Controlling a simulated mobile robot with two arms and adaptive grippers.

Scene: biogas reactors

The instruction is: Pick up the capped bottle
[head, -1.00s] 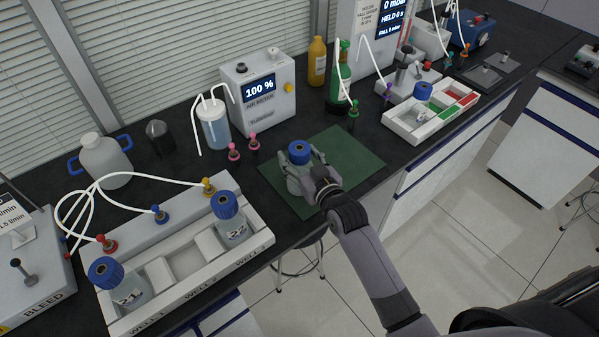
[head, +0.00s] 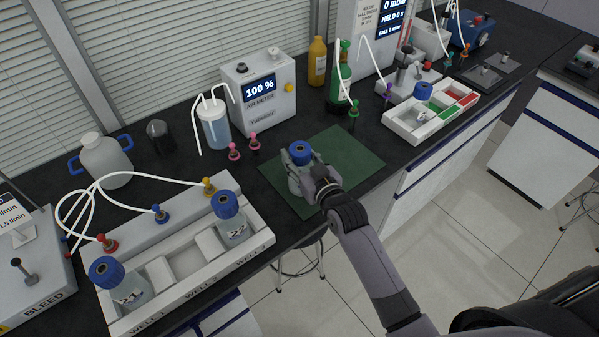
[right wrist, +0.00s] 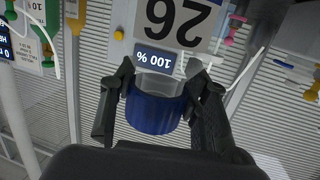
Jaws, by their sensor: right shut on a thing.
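The capped bottle, with a blue cap (head: 300,152), is upright over the green mat (head: 350,155) in the head view. My right gripper (head: 301,172) is closed around it from the front right. In the right wrist view the picture is upside down. The blue cap (right wrist: 156,112) shows between my right fingers (right wrist: 160,95), with clear glass above it. A pale label with "26" (right wrist: 175,20) shows past the cap. The fingers hide part of the bottle, and I cannot tell whether its base touches the mat. My left gripper is not in view.
The air meter (head: 258,92) and a tubed bottle (head: 213,125) stand behind the mat. A white tray (head: 405,125) with green and red sections is at right. Pink-topped fittings (head: 234,152) stand near the mat.

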